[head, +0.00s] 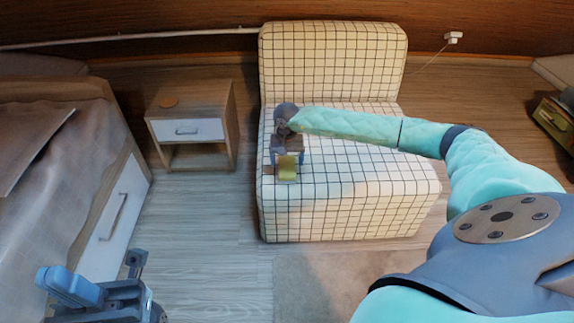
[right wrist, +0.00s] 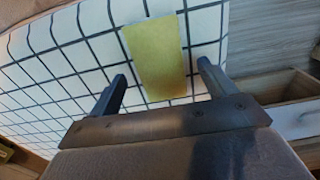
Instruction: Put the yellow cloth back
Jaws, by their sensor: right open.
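The yellow cloth (head: 287,168) is a small flat rectangle on the seat of the checkered chair (head: 350,215), near its left front edge. In the right wrist view the cloth (right wrist: 156,58) lies between and beyond my two fingers. My right gripper (head: 287,153) is above the seat at the cloth, open, with a finger on either side; I cannot tell whether it touches. It also shows in the right wrist view (right wrist: 162,80). My left gripper (head: 105,290) is low at the left front, over the floor by the bed; its jaw state is unclear.
A wooden nightstand (head: 189,128) with a white drawer front and an open shelf stands left of the chair. A bed (head: 60,150) with a white drawer (head: 118,212) is at the left. Bare floor (head: 205,220) lies between bed and chair. A box (head: 556,118) is at the far right.

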